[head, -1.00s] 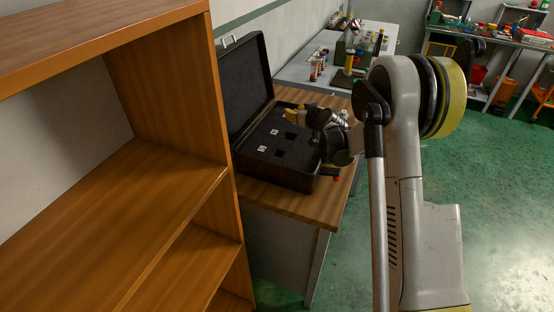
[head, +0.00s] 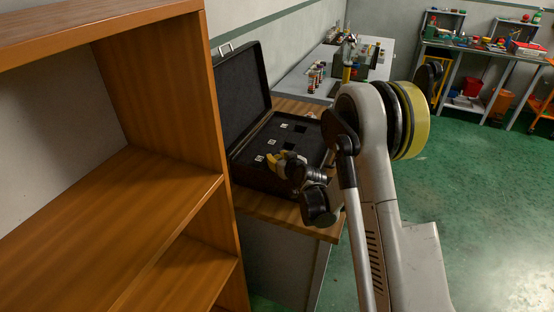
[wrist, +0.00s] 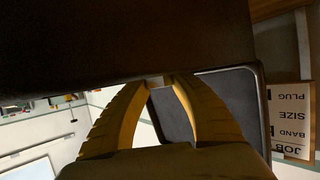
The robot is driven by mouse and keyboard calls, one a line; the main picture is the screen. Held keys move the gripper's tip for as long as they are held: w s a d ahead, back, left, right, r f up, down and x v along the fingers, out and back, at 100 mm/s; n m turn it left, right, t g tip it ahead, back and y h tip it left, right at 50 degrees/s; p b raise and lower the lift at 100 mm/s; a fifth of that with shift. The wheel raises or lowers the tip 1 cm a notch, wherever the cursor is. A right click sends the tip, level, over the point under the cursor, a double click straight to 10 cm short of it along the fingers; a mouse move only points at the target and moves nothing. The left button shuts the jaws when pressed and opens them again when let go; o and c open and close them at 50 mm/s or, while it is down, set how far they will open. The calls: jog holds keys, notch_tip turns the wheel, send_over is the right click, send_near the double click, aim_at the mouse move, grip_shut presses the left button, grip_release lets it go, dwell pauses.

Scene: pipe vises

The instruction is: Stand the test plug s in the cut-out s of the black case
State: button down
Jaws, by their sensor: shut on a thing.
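The black case (head: 243,88) stands open on a wooden-topped bench, its lid raised at the back. Its dark insert shows several square cut-outs with small white labels (head: 271,142); I cannot read the letters. My gripper (head: 276,160) is over the near part of the case, its yellow fingers hiding some of the insert. In the wrist view my gripper (wrist: 160,84) is shut on a small greyish piece (wrist: 156,81), probably the test plug, mostly hidden. A large dark surface fills the top of that view, close to the fingertips. I cannot tell whether the piece touches it.
A wooden shelf unit (head: 165,185) stands close on the left, beside the bench (head: 290,212). A printed card (wrist: 290,120) reading JOB, BAND, SIZE, PLUG shows in the wrist view. A grey table (head: 300,80) with small items stands behind. The green floor (head: 470,200) at right is clear.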

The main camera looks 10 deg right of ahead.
jog(key=shift+f+b, duration=0.2)
jog(key=shift+b, duration=0.1)
jog(key=c, duration=1.1)
grip_release()
